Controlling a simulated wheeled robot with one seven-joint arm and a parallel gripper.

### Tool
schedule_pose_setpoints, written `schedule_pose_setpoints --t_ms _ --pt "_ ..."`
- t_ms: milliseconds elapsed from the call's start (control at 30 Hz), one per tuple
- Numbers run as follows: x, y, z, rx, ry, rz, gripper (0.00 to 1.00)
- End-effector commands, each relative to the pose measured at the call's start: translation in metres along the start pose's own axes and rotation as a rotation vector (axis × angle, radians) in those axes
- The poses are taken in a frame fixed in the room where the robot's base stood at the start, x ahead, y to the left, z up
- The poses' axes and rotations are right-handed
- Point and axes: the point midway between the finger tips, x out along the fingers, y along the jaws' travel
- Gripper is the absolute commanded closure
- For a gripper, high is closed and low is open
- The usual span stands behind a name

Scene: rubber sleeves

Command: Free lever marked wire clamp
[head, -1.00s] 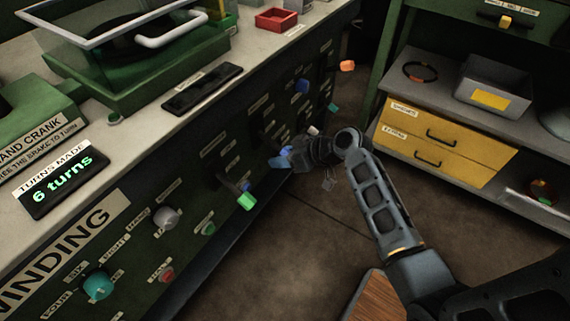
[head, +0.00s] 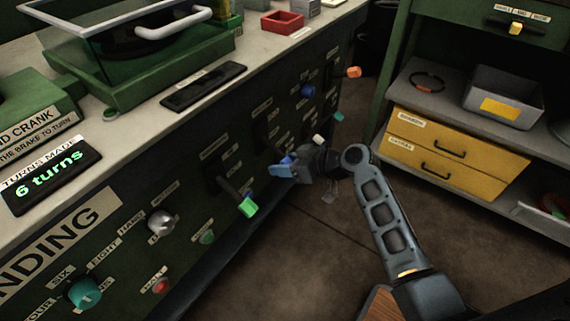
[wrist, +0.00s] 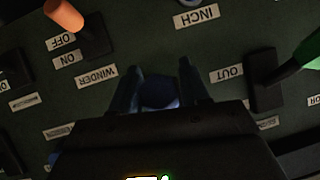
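My gripper (wrist: 158,72) points at the dark green panel with its two blue fingers apart. A blue rounded lever end (wrist: 160,92) shows between them, with narrow gaps, so I cannot tell any contact. In the head view my gripper (head: 282,168) is at the panel's middle, covering part of a blue handle. A green-handled lever (head: 248,206) is to its left; it also shows in the wrist view (wrist: 306,52), by an OUT label. An orange handle (wrist: 64,15) is at the wrist view's upper left, near OFF, ON and WINDER labels. I cannot read a wire clamp label.
A pale handle (head: 319,139), a blue knob (head: 307,90) and an orange handle (head: 353,72) stick out further right. A grey knob (head: 160,222) and a teal knob (head: 85,292) are lower left.

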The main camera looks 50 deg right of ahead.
Motion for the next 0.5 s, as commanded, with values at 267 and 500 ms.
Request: schedule_pose_setpoints --t_ms 267,500 --pt "-0.001 0.000 0.001 0.000 -0.001 0.000 0.39" --pt "-0.010 0.000 0.001 0.001 -0.002 0.001 0.39"
